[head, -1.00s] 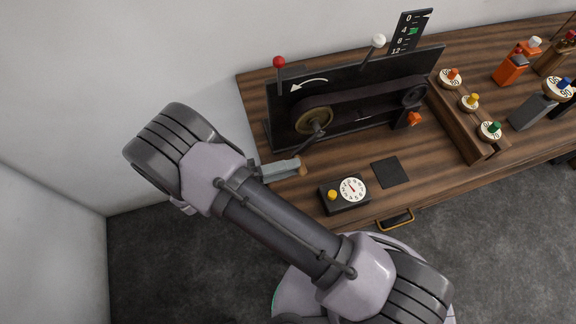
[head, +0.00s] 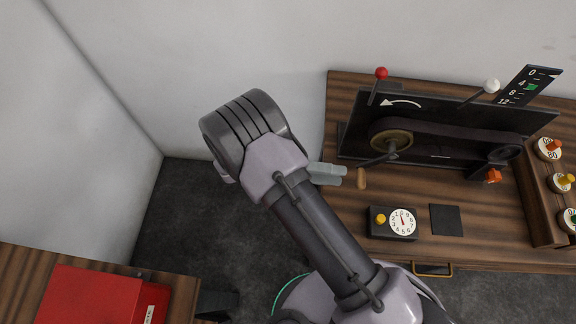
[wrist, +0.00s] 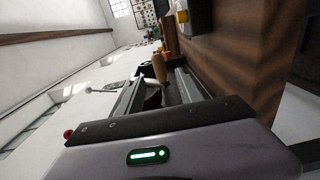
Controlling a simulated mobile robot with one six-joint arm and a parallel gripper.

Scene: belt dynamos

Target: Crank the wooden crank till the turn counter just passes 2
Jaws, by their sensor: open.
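The wooden crank handle (head: 361,178) sits at the end of a dark crank arm (head: 376,160) that runs down-left from the brass pulley (head: 392,141). My gripper (head: 343,175) is open and empty, just left of the handle with a small gap. In the wrist view the handle (wrist: 159,68) stands beyond the fingertips, in line with the space between the fingers. The turn counter (head: 403,222) is a white dial with a red needle pointing about up; its exact reading is too small to tell. A white curved arrow (head: 401,103) on the black panel points left.
A yellow button (head: 380,218) sits beside the dial. A red-knobbed lever (head: 381,73) and a white-knobbed lever (head: 491,86) rise behind the panel. A dark square plate (head: 446,220) lies right of the dial. A red box (head: 91,299) stands on another table at lower left.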

